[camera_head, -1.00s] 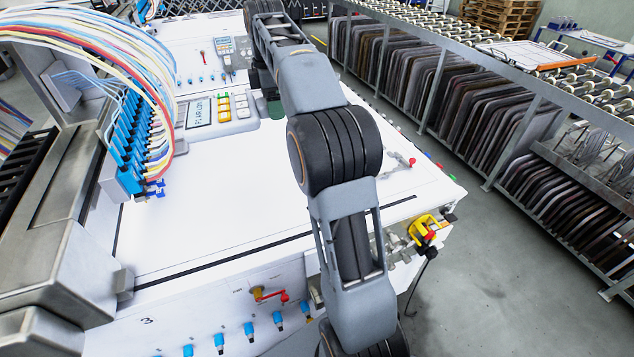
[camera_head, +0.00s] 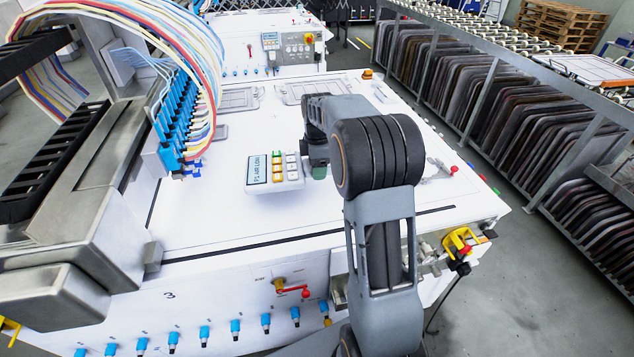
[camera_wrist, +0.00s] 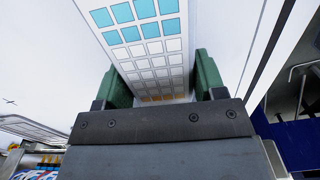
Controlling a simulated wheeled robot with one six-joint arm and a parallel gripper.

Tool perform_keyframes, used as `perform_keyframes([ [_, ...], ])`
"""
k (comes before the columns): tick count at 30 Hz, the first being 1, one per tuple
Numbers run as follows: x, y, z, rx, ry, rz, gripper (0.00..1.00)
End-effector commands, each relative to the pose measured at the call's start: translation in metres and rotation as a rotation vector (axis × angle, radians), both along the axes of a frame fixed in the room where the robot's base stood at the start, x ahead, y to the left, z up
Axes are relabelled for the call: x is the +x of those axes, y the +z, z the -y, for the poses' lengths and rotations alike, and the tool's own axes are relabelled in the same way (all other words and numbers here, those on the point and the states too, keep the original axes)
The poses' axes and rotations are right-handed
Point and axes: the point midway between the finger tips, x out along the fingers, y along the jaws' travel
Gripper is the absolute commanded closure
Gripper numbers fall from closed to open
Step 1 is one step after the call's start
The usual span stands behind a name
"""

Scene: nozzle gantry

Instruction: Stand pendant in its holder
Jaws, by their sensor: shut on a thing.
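The pendant (camera_head: 275,172) is a pale handheld box with a lit display and coloured and white keys. In the head view it is above the white machine top, face up toward the camera. My gripper (camera_head: 317,170) is at its right side, mostly hidden behind my arm; one green finger shows. In the wrist view my gripper (camera_wrist: 155,85) has its green fingers on both sides of a white panel with blue and white squares, the pendant (camera_wrist: 150,40), and is shut on it. I cannot pick out the pendant's holder for certain.
A yellow bracket (camera_head: 459,243) with a red knob is at the machine's front right corner. Blue hose fittings (camera_head: 178,125) with coloured hoses stand at left. A red-handled valve (camera_head: 292,289) is on the front face. The white top (camera_head: 240,225) is clear nearer the front.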

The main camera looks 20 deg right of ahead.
Motion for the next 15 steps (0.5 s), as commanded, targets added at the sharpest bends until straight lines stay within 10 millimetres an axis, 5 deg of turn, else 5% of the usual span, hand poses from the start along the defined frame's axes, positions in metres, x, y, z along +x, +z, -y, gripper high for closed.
perform_keyframes([
  [15, 0.000, -0.045, 0.000, 0.000, 0.000, -0.001, 0.80],
])
